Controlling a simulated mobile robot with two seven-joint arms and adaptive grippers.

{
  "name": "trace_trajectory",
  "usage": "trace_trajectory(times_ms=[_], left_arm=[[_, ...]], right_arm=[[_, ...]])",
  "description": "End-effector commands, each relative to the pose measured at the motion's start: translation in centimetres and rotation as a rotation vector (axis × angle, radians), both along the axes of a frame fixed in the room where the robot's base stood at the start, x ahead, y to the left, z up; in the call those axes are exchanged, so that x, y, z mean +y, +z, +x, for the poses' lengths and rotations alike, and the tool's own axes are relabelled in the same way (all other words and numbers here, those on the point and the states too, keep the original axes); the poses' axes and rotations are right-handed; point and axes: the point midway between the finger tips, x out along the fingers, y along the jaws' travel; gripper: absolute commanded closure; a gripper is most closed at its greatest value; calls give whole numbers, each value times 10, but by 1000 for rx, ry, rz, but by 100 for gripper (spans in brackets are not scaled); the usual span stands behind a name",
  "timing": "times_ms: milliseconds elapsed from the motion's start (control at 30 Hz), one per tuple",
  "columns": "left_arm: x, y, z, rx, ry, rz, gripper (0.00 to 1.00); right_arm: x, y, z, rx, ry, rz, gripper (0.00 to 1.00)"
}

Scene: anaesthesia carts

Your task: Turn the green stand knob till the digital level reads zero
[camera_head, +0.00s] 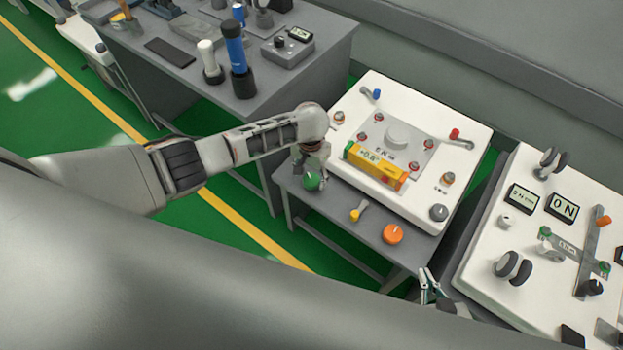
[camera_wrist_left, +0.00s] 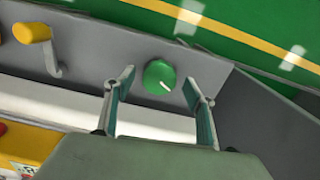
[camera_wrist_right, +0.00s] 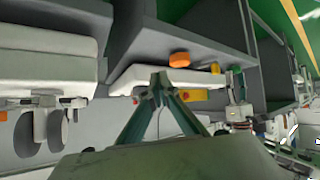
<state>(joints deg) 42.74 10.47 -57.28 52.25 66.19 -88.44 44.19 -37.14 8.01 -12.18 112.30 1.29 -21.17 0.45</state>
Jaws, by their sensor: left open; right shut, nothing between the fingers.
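The green knob (camera_head: 313,181) sits on the front left of the grey stand, below the white panel. In the left wrist view the green knob (camera_wrist_left: 160,77) has a white pointer mark and lies between and beyond the open fingers of my left gripper (camera_wrist_left: 160,95). In the head view my left gripper (camera_head: 312,160) is just above the knob; whether it touches cannot be told. The yellow digital level (camera_head: 376,165) lies on the white panel and seems to read +0.8. My right gripper (camera_wrist_right: 160,80) is shut and empty, low at the right of the stand.
A yellow crank (camera_head: 356,213) and an orange knob (camera_head: 392,234) stand along the stand's front edge. A second white panel (camera_head: 480,262) with displays is at right. A grey table (camera_head: 270,92) with tools, including a blue cylinder (camera_head: 235,50), stands behind my left arm.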

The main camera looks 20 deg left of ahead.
Motion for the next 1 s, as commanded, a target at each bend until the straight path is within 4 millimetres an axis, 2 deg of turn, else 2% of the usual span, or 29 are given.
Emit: trace_trajectory(times_ms=[33, 133, 433, 467, 500, 600, 833, 1000], left_arm=[[0, -8, -1, 2, 0, 0, 45], [-1, -13, 0, -1, 0, -1, 45], [0, -13, 1, -3, -1, -1, 45], [0, -13, 1, -3, -1, -1, 50], [0, -13, 1, -3, -1, -1, 61], [0, -13, 1, -2, -1, -1, 84], [-1, -12, 1, -2, -7, -1, 84], [-1, -10, 0, -2, -44, -2, 84]], right_arm=[[0, -5, -1, 4, 1, -3, 100], [-1, -4, 0, -1, 2, -7, 100], [-2, 3, 6, -15, 0, -9, 100], [-2, 3, 6, -16, 0, -9, 100], [-3, 3, 6, -16, 0, -9, 100], [-3, 3, 6, -17, 0, -9, 100], [-3, 4, 7, -17, 0, -7, 100], [-2, 13, 9, -23, -3, -3, 100]])
